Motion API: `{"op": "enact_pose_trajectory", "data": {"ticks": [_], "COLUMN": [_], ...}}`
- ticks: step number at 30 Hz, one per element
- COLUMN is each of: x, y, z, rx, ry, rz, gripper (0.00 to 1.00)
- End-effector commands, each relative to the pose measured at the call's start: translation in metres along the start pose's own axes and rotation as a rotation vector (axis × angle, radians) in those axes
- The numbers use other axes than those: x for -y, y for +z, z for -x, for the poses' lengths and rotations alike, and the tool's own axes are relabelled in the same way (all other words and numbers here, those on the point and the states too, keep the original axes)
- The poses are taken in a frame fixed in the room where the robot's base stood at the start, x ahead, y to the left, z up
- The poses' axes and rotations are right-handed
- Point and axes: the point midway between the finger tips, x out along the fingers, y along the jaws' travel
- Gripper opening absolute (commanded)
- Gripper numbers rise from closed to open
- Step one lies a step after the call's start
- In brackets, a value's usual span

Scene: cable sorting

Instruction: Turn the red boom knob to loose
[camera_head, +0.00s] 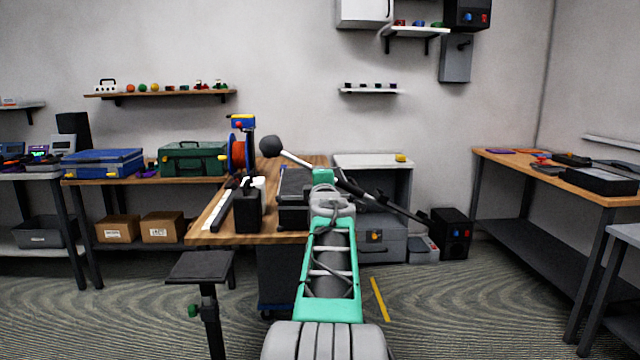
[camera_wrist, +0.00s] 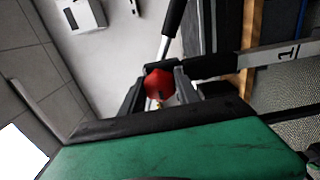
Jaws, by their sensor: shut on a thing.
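The red boom knob (camera_wrist: 157,84) shows in the wrist view between the two dark fingers of my gripper (camera_wrist: 160,78). My gripper is shut on it. I cannot read the knob's turn angle. The boom shows in the head view as a pale rod (camera_head: 294,158) with a dark ball (camera_head: 270,146) at its upper left end. A black rod (camera_head: 385,201) runs down to the right from near my wrist. In the head view my own arm hides the knob and the fingertips.
A wooden bench (camera_head: 205,232) stands ahead on the left with a black box (camera_head: 248,210) and a reel stand on it. A grey cabinet (camera_head: 385,238) and black speaker (camera_head: 451,234) stand behind. Another bench (camera_head: 560,180) is at the right. The floor between is mostly clear.

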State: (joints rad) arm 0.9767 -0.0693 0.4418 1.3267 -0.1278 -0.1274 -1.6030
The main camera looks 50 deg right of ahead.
Motion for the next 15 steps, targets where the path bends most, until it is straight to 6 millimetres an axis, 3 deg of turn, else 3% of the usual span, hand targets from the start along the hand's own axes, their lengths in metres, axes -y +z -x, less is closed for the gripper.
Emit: {"op": "enact_pose_trajectory", "data": {"ticks": [7, 8, 15], "x": [-0.0007, -0.0007, 0.0001], "y": [0.0001, 0.0001, 0.0001], "z": [0.0001, 0.0001, 0.0000], "rx": [0.000, 0.000, 0.000], "ry": [0.001, 0.001, 0.000], "rz": [0.001, 0.001, 0.000], "gripper": [0.00, 0.39, 0.59]}}
